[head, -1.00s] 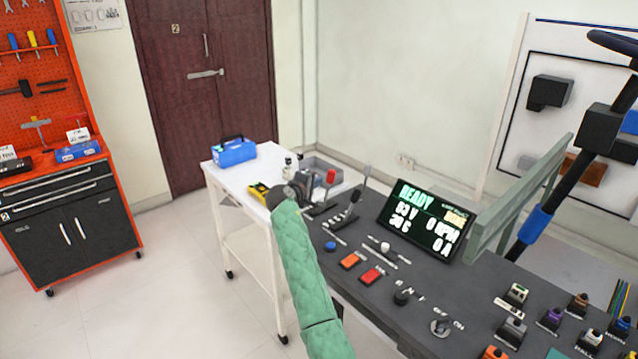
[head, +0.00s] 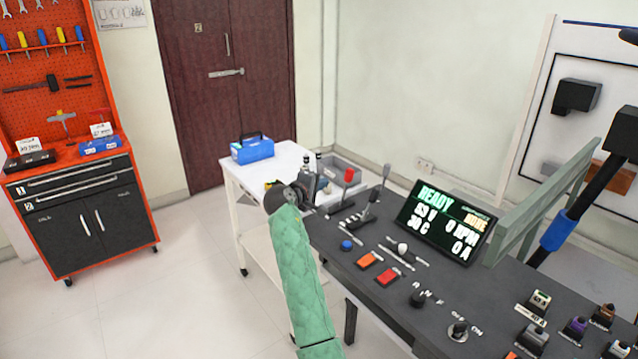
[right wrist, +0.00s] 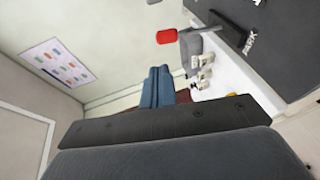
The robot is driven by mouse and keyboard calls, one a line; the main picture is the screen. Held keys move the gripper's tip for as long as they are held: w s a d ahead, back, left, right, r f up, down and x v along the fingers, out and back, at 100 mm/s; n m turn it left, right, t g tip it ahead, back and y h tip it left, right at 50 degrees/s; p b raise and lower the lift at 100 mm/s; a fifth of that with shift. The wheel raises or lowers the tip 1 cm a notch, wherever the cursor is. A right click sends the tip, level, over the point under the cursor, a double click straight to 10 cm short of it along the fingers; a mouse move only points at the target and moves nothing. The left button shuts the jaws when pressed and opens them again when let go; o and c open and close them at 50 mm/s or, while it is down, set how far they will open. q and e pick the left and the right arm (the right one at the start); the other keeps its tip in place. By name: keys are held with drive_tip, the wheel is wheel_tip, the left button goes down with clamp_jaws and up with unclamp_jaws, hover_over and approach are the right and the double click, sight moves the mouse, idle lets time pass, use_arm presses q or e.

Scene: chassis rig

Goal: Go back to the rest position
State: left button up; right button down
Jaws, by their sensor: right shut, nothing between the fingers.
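My right arm in its green quilted sleeve rises from the bottom of the head view. My right gripper (head: 307,187) is at its end, over the left end of the dark console (head: 385,315), by the white cart. It is shut and empty. My left gripper is not in view.
The white cart (head: 232,184) carries a blue toolbox (head: 252,150), a grey bin (head: 345,172) and small bottles. The console has a lit READY screen (head: 441,222), an orange button (head: 369,259) and a red button (head: 387,277). A red tool cabinet (head: 150,215) stands left; open floor lies between.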

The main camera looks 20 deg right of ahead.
drive_tip(key=s+a+m+y, duration=0.7)
drive_tip(key=s+a+y, duration=0.25)
drive_tip(key=s, duration=0.35)
drive_tip(key=s+a+f+g+y, duration=0.1)
drive_tip(key=s+f+g, duration=0.1)
drive_tip(key=s+f, duration=0.8)
drive_tip(key=s+a+f+n+g+y, duration=0.1)
drive_tip(key=s+f, duration=1)
drive_tip(key=s, duration=1.1)
drive_tip(key=s+a+f+n+g+y, duration=0.1)
drive_tip(key=s+f+g, duration=0.4)
drive_tip(key=s+f, duration=0.5)
drive_tip(key=s+y, duration=0.1)
drive_tip(key=s, duration=0.5)
drive_tip(key=shift+a+f, duration=0.15)
drive_tip(key=shift+a, duration=0.15)
drive_tip(key=shift+d, duration=0.1)
